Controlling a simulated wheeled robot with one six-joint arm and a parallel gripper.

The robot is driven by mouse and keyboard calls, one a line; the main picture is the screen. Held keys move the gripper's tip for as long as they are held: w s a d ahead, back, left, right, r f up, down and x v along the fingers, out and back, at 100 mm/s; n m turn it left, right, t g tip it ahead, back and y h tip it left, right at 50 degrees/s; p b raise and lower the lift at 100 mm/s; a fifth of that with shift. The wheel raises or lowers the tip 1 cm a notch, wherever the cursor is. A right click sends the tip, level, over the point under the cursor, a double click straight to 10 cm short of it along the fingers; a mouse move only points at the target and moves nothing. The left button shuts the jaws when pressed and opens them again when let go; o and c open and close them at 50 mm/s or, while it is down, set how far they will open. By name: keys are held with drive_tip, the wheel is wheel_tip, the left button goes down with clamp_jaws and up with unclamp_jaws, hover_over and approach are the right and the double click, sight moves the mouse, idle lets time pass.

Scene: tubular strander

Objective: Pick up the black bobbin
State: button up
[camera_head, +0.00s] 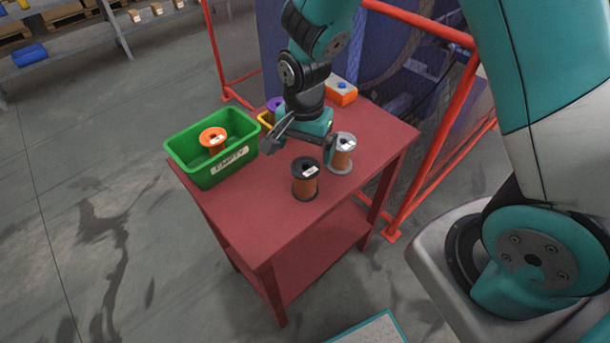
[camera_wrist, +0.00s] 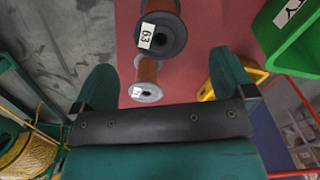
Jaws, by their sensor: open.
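The black bobbin (camera_head: 305,182), wound with copper-coloured wire, stands upright near the front of the red table. In the wrist view, the black bobbin (camera_wrist: 163,35) is at the top centre, with a white label reading 63. My gripper (camera_head: 299,146) is open and empty above the table, behind the black bobbin and apart from it. In the wrist view, the fingers of my gripper (camera_wrist: 165,80) are spread wide. A grey bobbin (camera_head: 342,153) stands right of the black one, close to my right finger. The grey bobbin (camera_wrist: 146,84) appears between the fingers in the wrist view.
A green bin (camera_head: 196,177) labelled EMPTY, holding an orange bobbin (camera_head: 213,139), sits at the table's left. Purple and yellow items (camera_head: 268,112) stand behind my gripper. Red fence rails (camera_head: 440,150) run behind and right.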

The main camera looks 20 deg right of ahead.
sight(305, 169)
drive_tip(key=shift+w+d+f+p, duration=0.1)
drive_tip(key=shift+f+p, duration=0.45)
drive_tip(key=shift+f, duration=1.45)
drive_tip(key=shift+w+d+f+p, duration=0.1)
drive_tip(key=shift+f+p, duration=0.45)
drive_tip(key=shift+f, duration=1.45)
drive_tip(key=shift+c, duration=0.5)
drive_tip(key=c, duration=1.3)
drive_tip(key=shift+o, duration=0.2)
drive_tip(key=shift+r, duration=0.15)
